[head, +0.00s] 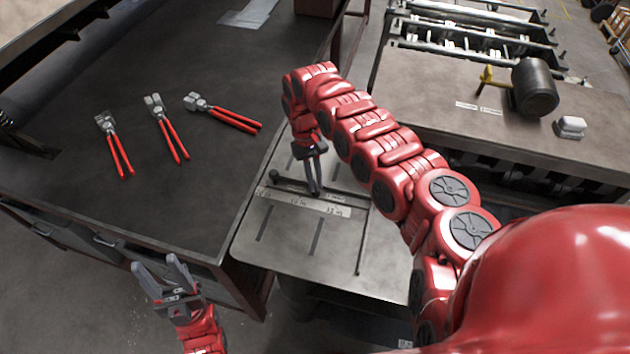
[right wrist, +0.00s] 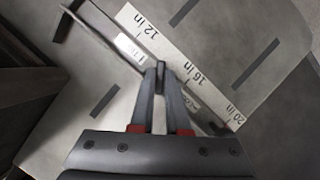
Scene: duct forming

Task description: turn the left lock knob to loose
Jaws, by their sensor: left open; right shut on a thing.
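My right gripper (head: 316,190) points down over a grey metal plate (head: 285,235) with an inch scale. In the right wrist view its fingertips (right wrist: 160,72) are shut on a small dark piece, which looks like the lock knob (right wrist: 159,64). The fingers mostly hide it, so its turn angle cannot be told. It sits beside the white scale strip (right wrist: 190,68), between two small labels whose words are hard to read. My left gripper (head: 160,268) is open and empty, left of the plate, over the floor in front of the dark bench.
The dark bench (head: 75,190) at left holds several red-handled tools (head: 168,130). A dark ball end (head: 274,175) stands at the plate's left. My right arm spans the middle.

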